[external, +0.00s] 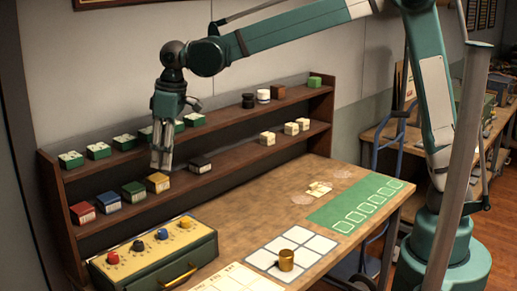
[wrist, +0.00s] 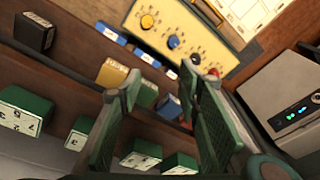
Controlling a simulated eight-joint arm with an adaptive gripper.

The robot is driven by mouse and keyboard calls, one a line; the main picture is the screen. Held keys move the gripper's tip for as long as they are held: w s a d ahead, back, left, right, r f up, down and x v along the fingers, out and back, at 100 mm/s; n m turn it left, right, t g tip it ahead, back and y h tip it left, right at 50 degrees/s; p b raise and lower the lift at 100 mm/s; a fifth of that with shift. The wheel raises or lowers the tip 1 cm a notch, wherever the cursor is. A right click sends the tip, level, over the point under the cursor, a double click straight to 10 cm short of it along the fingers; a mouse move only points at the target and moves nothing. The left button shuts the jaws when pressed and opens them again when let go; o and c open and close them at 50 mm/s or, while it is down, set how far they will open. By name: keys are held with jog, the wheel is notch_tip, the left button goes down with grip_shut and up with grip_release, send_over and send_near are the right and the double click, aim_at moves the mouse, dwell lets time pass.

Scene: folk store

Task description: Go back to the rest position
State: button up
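My gripper (external: 161,166) hangs pointing down in front of the left part of the two-tier shelf (external: 225,160), with the arm reaching in from the right. In the wrist view my gripper (wrist: 162,80) has its two fingers spread apart, with nothing held between them. In the external view its fingertips are near the lower shelf level, between a yellow box (external: 158,183) and a black box (external: 200,165). I cannot tell its exact distance from the shelf.
Green boxes (external: 99,150) stand on the upper shelf. Red (external: 82,212) and blue (external: 108,202) boxes stand on the lower. The table's middle is mostly clear.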

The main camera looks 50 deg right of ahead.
jog(key=s+d+r+m+t+b, duration=0.1)
jog(key=s+d, duration=0.3)
jog(key=d, duration=0.5)
jog(key=s+d+r+m+t, duration=0.1)
jog(key=s+d, duration=0.3)
jog(key=d, duration=0.5)
jog(key=s+d+r+m+t+b, duration=0.15)
jog(key=s+d, duration=0.25)
jog(key=d, duration=0.5)
jog(key=s+d+f+m+t, duration=0.1)
jog(key=s+d+f+m, duration=0.1)
jog(key=s+d+f, duration=0.3)
jog(key=s+d+f+m+t+h+b, duration=0.1)
jog(key=s+d+f, duration=0.3)
jog(key=s+d, duration=0.8)
jog(key=shift+s+d+f+m, duration=0.35)
jog(key=shift+r, duration=0.1)
dwell(1.2)
